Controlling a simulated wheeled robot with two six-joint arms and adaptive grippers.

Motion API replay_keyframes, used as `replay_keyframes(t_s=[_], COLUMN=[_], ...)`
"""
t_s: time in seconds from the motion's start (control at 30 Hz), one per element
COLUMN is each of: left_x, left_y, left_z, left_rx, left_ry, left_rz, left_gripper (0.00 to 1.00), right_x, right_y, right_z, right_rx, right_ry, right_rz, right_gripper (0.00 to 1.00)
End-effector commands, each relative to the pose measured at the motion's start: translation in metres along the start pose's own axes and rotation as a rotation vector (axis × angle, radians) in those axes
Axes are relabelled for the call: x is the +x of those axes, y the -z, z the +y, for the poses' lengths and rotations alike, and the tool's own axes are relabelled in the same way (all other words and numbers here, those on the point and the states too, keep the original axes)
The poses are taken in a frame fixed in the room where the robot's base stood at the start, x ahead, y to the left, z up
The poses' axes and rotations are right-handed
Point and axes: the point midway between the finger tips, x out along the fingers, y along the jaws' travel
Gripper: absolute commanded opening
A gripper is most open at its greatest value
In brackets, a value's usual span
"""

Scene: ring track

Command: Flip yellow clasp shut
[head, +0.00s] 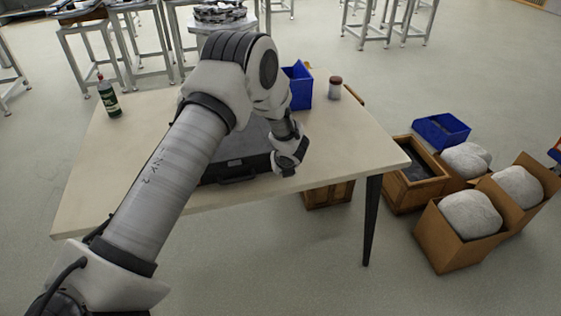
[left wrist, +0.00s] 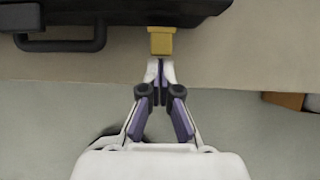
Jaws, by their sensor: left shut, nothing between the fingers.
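A dark case (head: 236,165) lies on the table near its front edge, largely hidden behind my left arm in the head view. In the left wrist view the case (left wrist: 120,10) fills the top, with its black handle (left wrist: 60,45) at the left. The yellow clasp (left wrist: 161,42) is on the case's front side, right of the handle. My left gripper (left wrist: 159,64) is shut and empty, its fingertips just below the clasp in that view; I cannot tell whether they touch it. In the head view the left gripper (head: 286,168) is at the case's front right. My right gripper is not seen.
The table (head: 355,150) also holds a green bottle (head: 108,97), a blue bin (head: 300,88) and a small jar (head: 335,88). Boxes with pale sacks (head: 470,215) stand on the floor at the right. The table's right front is clear.

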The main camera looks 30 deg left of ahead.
Motion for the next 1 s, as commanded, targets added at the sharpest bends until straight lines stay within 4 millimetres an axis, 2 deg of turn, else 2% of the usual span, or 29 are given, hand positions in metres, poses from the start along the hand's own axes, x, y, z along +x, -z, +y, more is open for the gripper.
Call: replay_keyframes(t_s=[0.03, 0.1, 0.23, 0.6, 1.0], left_x=[-0.005, 0.001, 0.001, -0.012, -0.017], left_y=[-0.004, 0.001, 0.000, -0.008, -0.010], left_z=[0.000, 0.000, 0.000, 0.001, 0.000], left_rx=[0.003, 0.004, 0.004, 0.003, 0.004], left_ry=[-0.002, -0.002, -0.002, -0.004, -0.003], left_rz=[0.000, -0.001, -0.002, -0.003, -0.003], left_gripper=[0.00, 0.00, 0.00, 0.00, 0.00], right_x=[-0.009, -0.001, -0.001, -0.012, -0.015], right_y=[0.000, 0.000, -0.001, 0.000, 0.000], right_z=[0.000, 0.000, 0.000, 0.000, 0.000], right_rx=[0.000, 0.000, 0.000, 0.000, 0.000], right_ry=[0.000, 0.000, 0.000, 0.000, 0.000], right_rz=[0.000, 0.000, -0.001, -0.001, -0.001], right_gripper=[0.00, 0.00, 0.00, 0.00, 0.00])
